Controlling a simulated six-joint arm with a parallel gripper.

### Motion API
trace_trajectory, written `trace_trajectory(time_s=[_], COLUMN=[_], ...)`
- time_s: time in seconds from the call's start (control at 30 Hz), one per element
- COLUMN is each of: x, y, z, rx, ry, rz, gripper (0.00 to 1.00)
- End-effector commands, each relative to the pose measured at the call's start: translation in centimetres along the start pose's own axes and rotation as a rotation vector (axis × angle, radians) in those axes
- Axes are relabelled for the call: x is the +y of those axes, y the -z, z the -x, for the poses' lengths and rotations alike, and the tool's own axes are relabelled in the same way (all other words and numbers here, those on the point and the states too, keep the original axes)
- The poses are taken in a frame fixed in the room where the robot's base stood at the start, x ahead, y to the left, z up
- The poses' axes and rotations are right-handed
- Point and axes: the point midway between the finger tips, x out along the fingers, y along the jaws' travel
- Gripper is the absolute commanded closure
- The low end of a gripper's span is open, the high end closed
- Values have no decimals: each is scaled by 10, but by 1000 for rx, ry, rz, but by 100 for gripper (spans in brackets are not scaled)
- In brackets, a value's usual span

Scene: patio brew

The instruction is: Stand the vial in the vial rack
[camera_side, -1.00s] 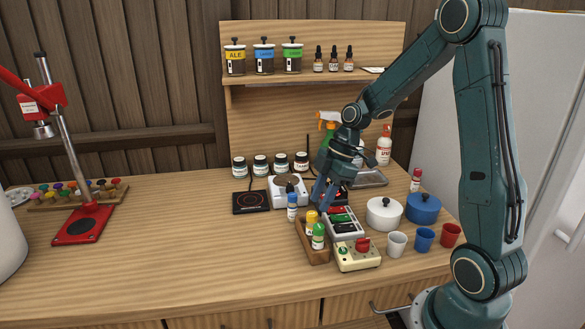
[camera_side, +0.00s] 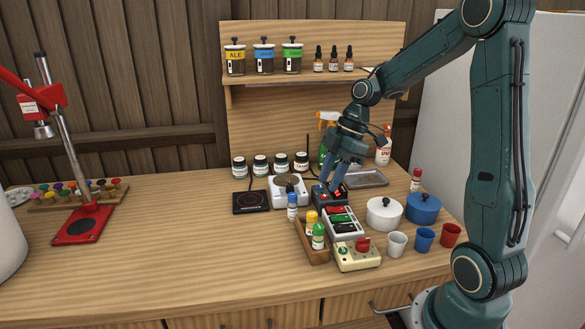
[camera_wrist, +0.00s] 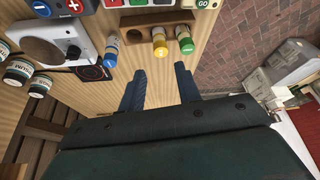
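A blue-capped vial (camera_side: 292,206) stands upright on the table, just beyond the far-left end of the wooden vial rack (camera_side: 318,258). It also shows in the wrist view (camera_wrist: 112,51). The rack holds a yellow-capped vial (camera_side: 311,222) and a green-capped vial (camera_side: 318,237); both also show in the wrist view, yellow (camera_wrist: 159,42) and green (camera_wrist: 185,40). My gripper (camera_side: 335,184) is to the right of the blue-capped vial and above it, over a dark blue button box. In the wrist view my gripper (camera_wrist: 159,68) is open and empty, its fingers apart.
The dark blue button box (camera_side: 328,196), a white hotplate (camera_side: 288,190) and a grey button panel (camera_side: 343,223) crowd the vials. A cream box with a red knob (camera_side: 357,254), pots (camera_side: 384,213) and cups (camera_side: 397,243) stand at the right.

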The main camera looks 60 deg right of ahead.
Motion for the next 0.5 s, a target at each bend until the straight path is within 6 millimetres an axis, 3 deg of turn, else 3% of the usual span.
trace_trajectory(time_s=[0.27,0.5], x=[-6,-34], y=[8,33], z=[4,19], rx=[-15,-64], ry=[-11,-64], rz=[-24,-135], gripper=[67,67])
